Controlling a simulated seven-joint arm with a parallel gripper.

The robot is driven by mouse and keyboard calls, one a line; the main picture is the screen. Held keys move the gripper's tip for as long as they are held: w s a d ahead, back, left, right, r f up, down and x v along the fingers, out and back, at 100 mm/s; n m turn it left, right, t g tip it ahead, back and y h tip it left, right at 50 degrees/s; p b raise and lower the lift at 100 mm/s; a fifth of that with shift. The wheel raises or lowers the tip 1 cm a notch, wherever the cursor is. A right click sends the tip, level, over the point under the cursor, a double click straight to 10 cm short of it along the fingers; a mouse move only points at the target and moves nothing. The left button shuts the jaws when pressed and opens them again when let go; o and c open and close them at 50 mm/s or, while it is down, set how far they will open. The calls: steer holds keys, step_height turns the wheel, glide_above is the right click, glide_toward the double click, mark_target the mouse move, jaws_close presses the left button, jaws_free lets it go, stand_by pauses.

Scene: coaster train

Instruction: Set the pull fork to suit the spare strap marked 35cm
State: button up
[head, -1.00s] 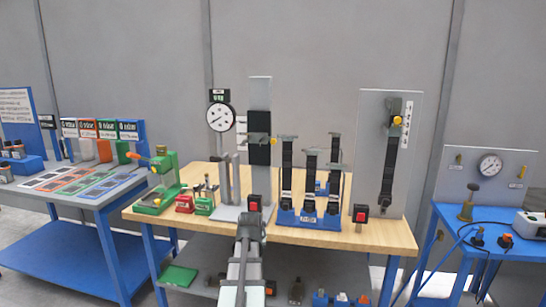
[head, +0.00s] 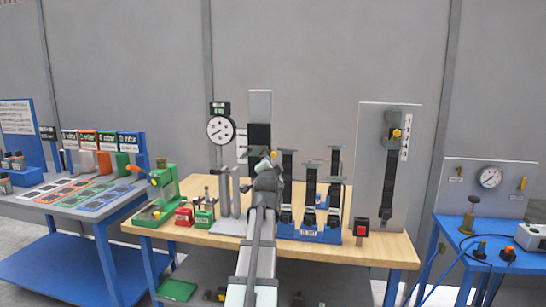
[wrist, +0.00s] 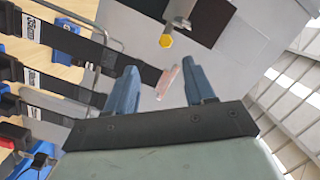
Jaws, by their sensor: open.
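The grey test column (head: 260,103) stands on the wooden bench with a black carriage (head: 259,137) on it. A small yellow knob sits at this carriage, beside my gripper (head: 268,163); it shows in the wrist view as a yellow hex knob (wrist: 166,41) beyond my fingertips. I cannot clearly make out the fork. My gripper (wrist: 163,82) is open, its blue fingers apart, with a pinkish strip showing between them. Several black straps (head: 309,183) stand in the blue rack (head: 311,233); their labels are unreadable here, so I cannot tell which is 35cm.
A dial gauge (head: 221,130) stands left of the column. A grey panel (head: 375,170) at right holds another black strap with a yellow knob and number tags. A red-topped black button box (head: 361,228) is near it. A green press (head: 164,192) stands at left.

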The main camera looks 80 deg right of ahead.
mark_target(273, 155)
steer(key=shift+m, duration=0.9)
steer(key=d, duration=0.4)
steer(key=w+d, duration=0.1)
steer(key=d, duration=0.4)
steer(key=w+d, duration=0.1)
steer(key=d, duration=0.3)
steer(key=shift+d+r, duration=0.3)
steer(key=shift+d, duration=0.05)
steer(key=shift+c, duration=0.2)
jaws_close()
